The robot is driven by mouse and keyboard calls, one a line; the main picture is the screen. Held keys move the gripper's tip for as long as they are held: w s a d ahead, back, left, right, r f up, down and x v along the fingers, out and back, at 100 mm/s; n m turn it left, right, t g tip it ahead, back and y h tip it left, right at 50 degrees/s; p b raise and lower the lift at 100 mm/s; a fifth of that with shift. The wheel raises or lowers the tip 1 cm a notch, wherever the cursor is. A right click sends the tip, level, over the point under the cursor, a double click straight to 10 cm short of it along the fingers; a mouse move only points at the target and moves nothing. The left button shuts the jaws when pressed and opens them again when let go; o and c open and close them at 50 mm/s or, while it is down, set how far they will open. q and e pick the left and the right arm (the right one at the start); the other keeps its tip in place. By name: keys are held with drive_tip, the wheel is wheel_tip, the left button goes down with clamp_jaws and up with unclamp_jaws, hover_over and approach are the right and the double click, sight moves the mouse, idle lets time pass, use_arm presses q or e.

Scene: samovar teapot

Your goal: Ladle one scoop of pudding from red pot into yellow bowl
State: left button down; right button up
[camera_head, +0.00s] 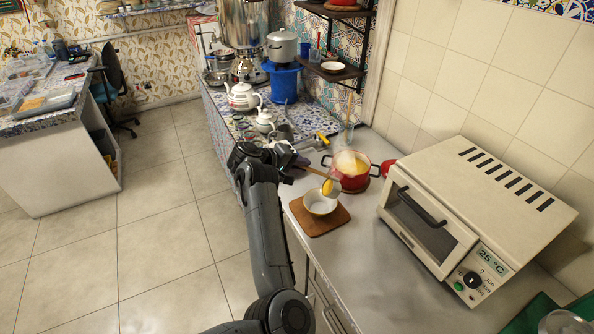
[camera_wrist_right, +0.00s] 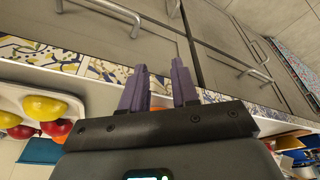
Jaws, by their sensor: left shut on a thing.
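The red pot (camera_head: 356,183) stands on the counter with yellow pudding (camera_head: 348,164) inside. The pale bowl (camera_head: 318,211) sits on a wooden board, in front and to the left of the pot. My left gripper (camera_head: 293,163) is shut on a ladle with a wooden handle (camera_head: 318,172). The yellow ladle head (camera_head: 327,187) is over the bowl's far right edge, between bowl and pot; whether it touches the rim I cannot tell. My right gripper (camera_wrist_right: 160,68) shows only in the right wrist view, its purple fingers apart and empty.
A white toaster oven (camera_head: 470,215) stands right of the pot. The wooden board (camera_head: 341,216) lies under the bowl. A white teapot (camera_head: 242,97) and a smaller one (camera_head: 265,121) stand behind on the patterned counter. The steel counter in front of the oven is clear.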

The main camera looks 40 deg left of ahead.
use_arm(q)
drive_tip(key=shift+s+a+f+n+t+h+b, duration=0.3)
drive_tip(key=shift+s+a+f+t+h+b, duration=0.35)
drive_tip(key=shift+b, duration=3.05)
drive_tip(key=shift+f, duration=0.15)
